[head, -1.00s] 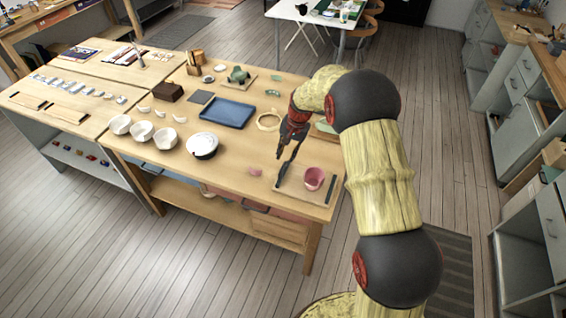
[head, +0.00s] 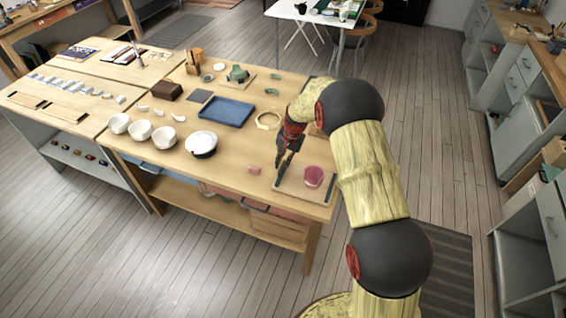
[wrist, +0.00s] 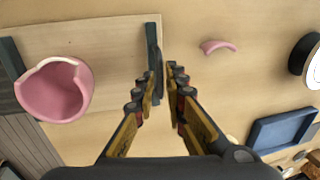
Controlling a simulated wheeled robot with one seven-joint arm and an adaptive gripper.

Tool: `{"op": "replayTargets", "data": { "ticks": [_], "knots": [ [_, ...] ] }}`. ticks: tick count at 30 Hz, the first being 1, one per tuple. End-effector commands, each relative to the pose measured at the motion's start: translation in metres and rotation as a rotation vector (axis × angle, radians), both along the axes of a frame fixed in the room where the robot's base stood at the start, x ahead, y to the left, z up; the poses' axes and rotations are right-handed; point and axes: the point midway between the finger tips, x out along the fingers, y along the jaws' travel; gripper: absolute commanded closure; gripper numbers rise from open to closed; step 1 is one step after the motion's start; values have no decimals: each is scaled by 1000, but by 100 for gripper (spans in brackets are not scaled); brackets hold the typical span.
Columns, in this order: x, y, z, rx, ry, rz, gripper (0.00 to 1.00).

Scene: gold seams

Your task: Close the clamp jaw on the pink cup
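The pink cup (head: 313,177) sits on the clamp's pale board (head: 300,194) at the near right corner of the table. In the wrist view the cup (wrist: 55,90) lies at left, with a pale broken-looking rim, beside a fixed dark end bar (wrist: 10,68). The dark clamp jaw (wrist: 152,40) stands at the board's other end, with a clear gap between it and the cup. My gripper (wrist: 164,72) is low over this jaw, its fingers apart. A dark upright part of the jaw shows by the left fingertip; contact is unclear.
A small pink shard (wrist: 218,46) lies on the table to the right of the jaw. A black-and-white bowl (head: 201,144), a blue tray (head: 227,112) and a tan ring (head: 268,120) stand farther off. The board between cup and jaw is bare.

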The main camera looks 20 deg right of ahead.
Motion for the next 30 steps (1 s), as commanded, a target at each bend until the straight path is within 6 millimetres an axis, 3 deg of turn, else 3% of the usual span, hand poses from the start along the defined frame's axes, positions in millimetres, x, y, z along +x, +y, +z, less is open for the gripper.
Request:
{"op": "replayTargets", "data": {
  "ticks": [6, 30],
  "knots": [
    [0, 0, 0, 0, 0, 0, 100],
    [-2, -4, 0, 0, 0, -1, 100]
  ]
}}
